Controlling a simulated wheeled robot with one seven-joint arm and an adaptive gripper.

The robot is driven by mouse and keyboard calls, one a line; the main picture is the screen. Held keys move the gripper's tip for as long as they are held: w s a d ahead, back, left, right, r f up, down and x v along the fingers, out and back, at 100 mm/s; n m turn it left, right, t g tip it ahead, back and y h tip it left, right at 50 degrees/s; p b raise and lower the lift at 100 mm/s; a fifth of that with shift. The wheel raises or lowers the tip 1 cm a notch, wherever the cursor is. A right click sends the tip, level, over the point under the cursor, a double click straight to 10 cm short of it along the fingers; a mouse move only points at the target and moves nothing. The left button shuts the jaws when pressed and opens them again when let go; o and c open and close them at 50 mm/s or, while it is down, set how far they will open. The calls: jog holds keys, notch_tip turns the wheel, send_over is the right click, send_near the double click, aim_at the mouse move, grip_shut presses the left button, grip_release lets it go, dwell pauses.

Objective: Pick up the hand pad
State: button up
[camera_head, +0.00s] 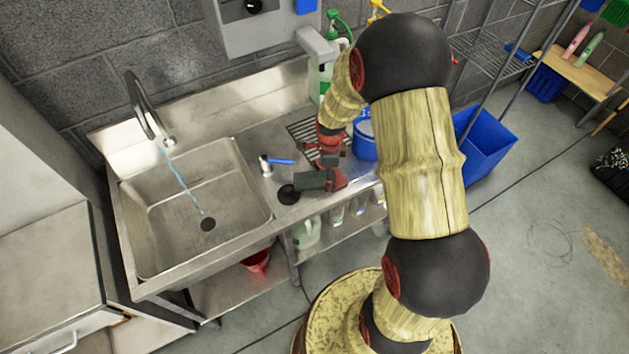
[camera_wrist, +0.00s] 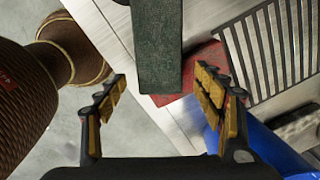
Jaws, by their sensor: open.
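A dark green rectangular pad (camera_head: 311,181) lies near the front edge of the steel counter, right of the sink. It also shows in the wrist view (camera_wrist: 157,45), top centre, overlapping a red pad (camera_wrist: 197,76). The red pad also shows in the head view (camera_head: 337,181). I cannot tell for sure which one is the hand pad. My gripper (camera_wrist: 162,84) is open and empty, with its fingers apart on either side of the green pad's near end in the picture. In the head view my gripper (camera_head: 328,155) is small, above and just behind the pads.
The sink (camera_head: 165,205) is on the left, with water running from the faucet. A blue-handled tool (camera_head: 279,161) and a black round piece (camera_head: 288,194) lie near the pads. A drain grate (camera_wrist: 275,45) and a blue bucket (camera_head: 365,140) are close on the right.

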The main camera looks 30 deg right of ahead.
notch_tip(320, 180, down, 2)
jog(key=shift+w+f, duration=0.15)
jog(key=shift+c, duration=0.3)
jog(key=c, duration=1.3)
